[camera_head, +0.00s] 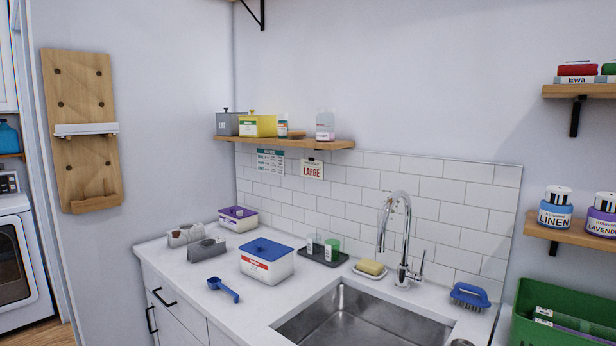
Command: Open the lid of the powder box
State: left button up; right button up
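A white box with a blue lid (267,262) and a red-and-white label stands on the white counter, left of the sink; it looks like the powder box. Its lid is closed and has a small raised part on top. A blue scoop (223,290) lies on the counter in front of it to the left. A second, smaller white box with a purple lid (238,218) stands further back near the wall corner, also closed. Neither of my grippers is in view.
A dark tray (322,257) with small containers, a soap dish (369,272) and a faucet (402,240) stand right of the blue-lidded box. Grey holders (206,249) stand to its left. The sink (345,322) is in front. A wooden shelf (330,145) hangs above.

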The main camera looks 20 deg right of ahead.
aim_at(271, 252)
jog(key=u, duration=1)
jog(key=i, duration=2.4)
jog(key=z, duration=1.75)
